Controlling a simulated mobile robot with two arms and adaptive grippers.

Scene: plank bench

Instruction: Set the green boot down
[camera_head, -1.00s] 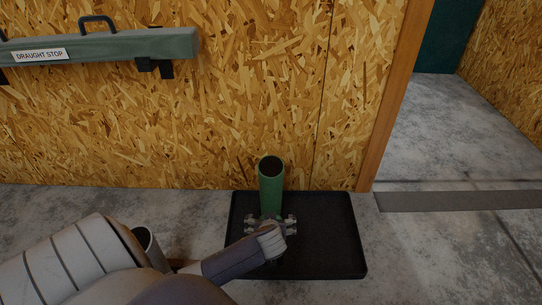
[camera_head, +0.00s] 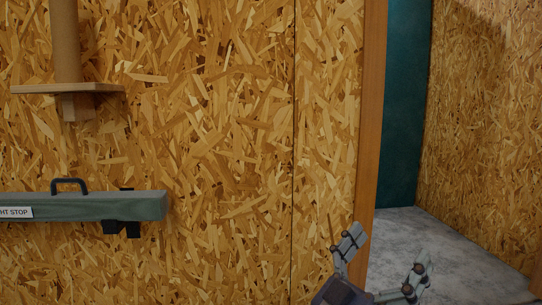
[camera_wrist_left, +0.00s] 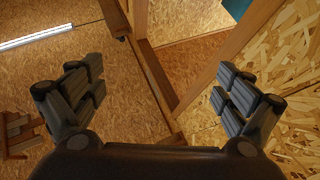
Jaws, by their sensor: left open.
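My left gripper (camera_head: 385,254) is at the bottom right of the head view, in front of the door post. Its fingers are spread wide with nothing between them. The left wrist view also shows the open, empty fingers of this gripper (camera_wrist_left: 155,82). The green boot and the black tray are not in either current view. My right gripper is not in view.
A grey-green draught stop (camera_head: 90,206) with a black handle hangs on the chipboard wall (camera_head: 220,130). A small wooden shelf (camera_head: 100,88) bears a brown column at upper left. A wooden door post (camera_head: 371,130) borders an open doorway with concrete floor (camera_head: 450,255).

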